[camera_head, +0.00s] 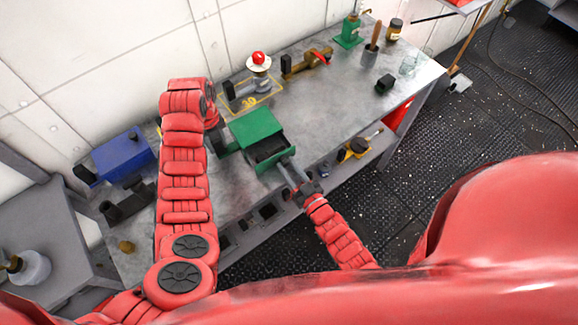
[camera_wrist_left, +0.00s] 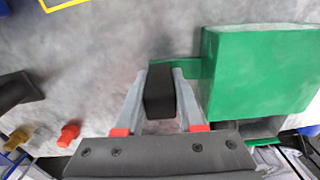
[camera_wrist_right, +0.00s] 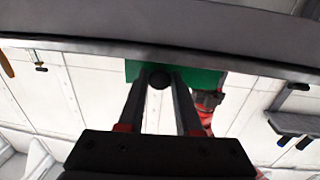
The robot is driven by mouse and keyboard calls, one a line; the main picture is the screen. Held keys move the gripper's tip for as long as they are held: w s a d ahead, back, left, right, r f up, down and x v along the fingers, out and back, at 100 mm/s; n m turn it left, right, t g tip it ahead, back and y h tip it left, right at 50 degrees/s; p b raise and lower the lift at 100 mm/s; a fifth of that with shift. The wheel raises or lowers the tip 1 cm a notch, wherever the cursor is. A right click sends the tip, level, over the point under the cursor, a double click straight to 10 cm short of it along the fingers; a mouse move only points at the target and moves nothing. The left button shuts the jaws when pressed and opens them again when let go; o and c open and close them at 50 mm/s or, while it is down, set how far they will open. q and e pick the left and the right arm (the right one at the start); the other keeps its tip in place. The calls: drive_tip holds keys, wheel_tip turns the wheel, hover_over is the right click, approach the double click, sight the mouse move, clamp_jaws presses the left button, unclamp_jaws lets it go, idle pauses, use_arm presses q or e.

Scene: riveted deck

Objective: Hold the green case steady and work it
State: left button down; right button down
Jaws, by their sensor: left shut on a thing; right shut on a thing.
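The green case (camera_head: 256,127) stands on the grey metal bench, with a dark open tray or drawer (camera_head: 268,152) showing at its front. My left gripper (camera_head: 222,142) is at the case's left side. In the left wrist view its fingers (camera_wrist_left: 160,75) are shut on a black handle (camera_wrist_left: 159,92) joined to the green case (camera_wrist_left: 260,72) by a green bracket. My right gripper (camera_head: 291,168) is at the front. In the right wrist view its fingers (camera_wrist_right: 156,77) are shut on a round dark knob (camera_wrist_right: 159,78) before the green front (camera_wrist_right: 205,79).
On the bench (camera_head: 325,110) are a blue case (camera_head: 122,155) at left, a red-topped white dome (camera_head: 259,63) and brass valve (camera_head: 306,63) behind, and a black block (camera_head: 384,84) at right. A yellow tool (camera_head: 355,148) lies on the lower shelf. Bench right of the case is clear.

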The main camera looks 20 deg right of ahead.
sight(282, 158)
drive_tip(key=x, duration=0.7)
drive_tip(key=shift+w+a, duration=0.1)
drive_tip(key=c, duration=0.6)
unclamp_jaws()
drive_tip(key=v, duration=1.2)
